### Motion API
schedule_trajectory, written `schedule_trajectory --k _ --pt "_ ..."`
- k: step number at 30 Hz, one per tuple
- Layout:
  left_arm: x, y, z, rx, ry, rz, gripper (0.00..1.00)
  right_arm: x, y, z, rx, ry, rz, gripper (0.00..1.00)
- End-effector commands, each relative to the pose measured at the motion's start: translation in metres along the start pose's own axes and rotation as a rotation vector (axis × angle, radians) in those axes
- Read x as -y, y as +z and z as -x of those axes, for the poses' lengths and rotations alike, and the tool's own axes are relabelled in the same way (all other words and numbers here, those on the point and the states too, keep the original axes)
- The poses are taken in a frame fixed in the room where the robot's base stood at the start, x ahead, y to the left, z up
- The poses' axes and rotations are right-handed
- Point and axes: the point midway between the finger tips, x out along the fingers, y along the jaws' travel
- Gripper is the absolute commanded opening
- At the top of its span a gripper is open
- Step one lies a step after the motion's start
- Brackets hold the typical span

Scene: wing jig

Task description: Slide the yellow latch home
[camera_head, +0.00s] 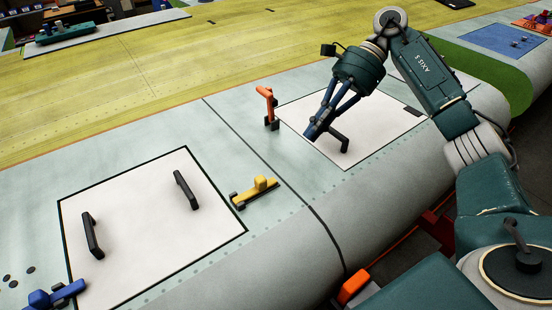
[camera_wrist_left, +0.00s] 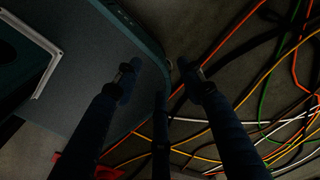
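The yellow latch (camera_head: 258,190) lies on the grey wing skin between the two white panels, near the right edge of the left panel. It has a raised yellow knob and a dark base piece at its left end. My right gripper (camera_head: 314,130) is up and right of the latch, over the right panel. Its blue fingers point down at the left end of a black handle (camera_head: 336,138); I cannot tell whether they grip it. My left gripper (camera_wrist_left: 160,82) shows only in the left wrist view, fingers spread and empty, away from the latch.
An orange latch (camera_head: 266,104) stands upright by the right panel (camera_head: 385,115). The left panel (camera_head: 130,225) carries two black handles. A blue latch (camera_head: 55,294) is at lower left. Loose coloured cables (camera_wrist_left: 270,100) lie below my left gripper. The skin around the yellow latch is clear.

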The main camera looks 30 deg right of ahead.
Motion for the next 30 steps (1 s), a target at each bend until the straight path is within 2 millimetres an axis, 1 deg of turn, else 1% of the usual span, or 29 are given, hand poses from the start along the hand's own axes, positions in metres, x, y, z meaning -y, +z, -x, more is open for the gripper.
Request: schedule_trajectory --k 1,3,7,11,12,15,19,24,30 --pt "0.001 0.001 0.001 0.001 -0.001 -0.001 0.4 -0.001 0.0 -0.01 0.002 0.004 0.0 0.0" --pt "0.002 0.001 0.01 0.001 -0.002 -0.001 0.4 -0.001 0.002 -0.023 -0.001 0.006 -0.002 0.0" --pt "0.003 -0.002 0.021 -0.003 -0.003 -0.001 0.4 -0.002 0.003 -0.051 0.001 0.006 -0.002 0.0" --pt "0.004 -0.011 0.032 -0.014 -0.003 -0.002 0.4 -0.001 0.003 -0.078 0.001 0.004 -0.002 0.0" --pt "0.004 -0.014 0.037 -0.019 -0.004 -0.002 0.4 -0.001 0.006 -0.084 0.002 0.004 0.0 0.0" --pt "0.005 -0.022 0.048 -0.029 -0.005 -0.002 0.4 -0.001 0.018 -0.094 0.001 0.002 0.002 0.0" --pt "0.005 -0.024 0.055 -0.032 -0.005 -0.002 0.4 0.0 0.026 -0.104 0.001 0.001 0.001 0.0" --pt "0.004 -0.019 0.056 -0.025 -0.004 -0.002 0.4 0.0 0.028 -0.11 0.001 -0.001 0.0 0.0" --pt "0.003 -0.015 0.055 -0.018 -0.003 -0.002 0.4 0.0 0.027 -0.111 0.0 -0.001 -0.001 0.0"
